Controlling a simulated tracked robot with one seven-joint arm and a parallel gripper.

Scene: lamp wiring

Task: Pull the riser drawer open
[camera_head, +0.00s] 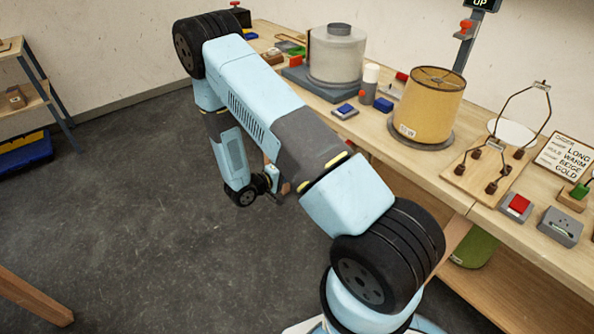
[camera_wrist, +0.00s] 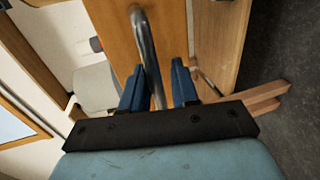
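In the wrist view, the drawer front (camera_wrist: 112,32) is an orange-brown wooden panel with a curved metal bar handle (camera_wrist: 146,45). My gripper (camera_wrist: 158,66) has its two blue fingers on either side of the handle. Gaps show between the fingers and the bar, so it looks open around it. In the head view, my gripper (camera_head: 272,186) is low beside the bench's front edge, partly hidden by my arm. The drawer is mostly hidden there, and I cannot tell how far out it is.
The bench top (camera_head: 470,190) carries a tan lampshade (camera_head: 428,105), a pale cylinder on a grey base (camera_head: 336,60), a wooden lamp frame board (camera_head: 480,180) and small coloured blocks. A shelf (camera_head: 30,80) stands at the far left. The dark floor (camera_head: 130,220) left of my arm is clear.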

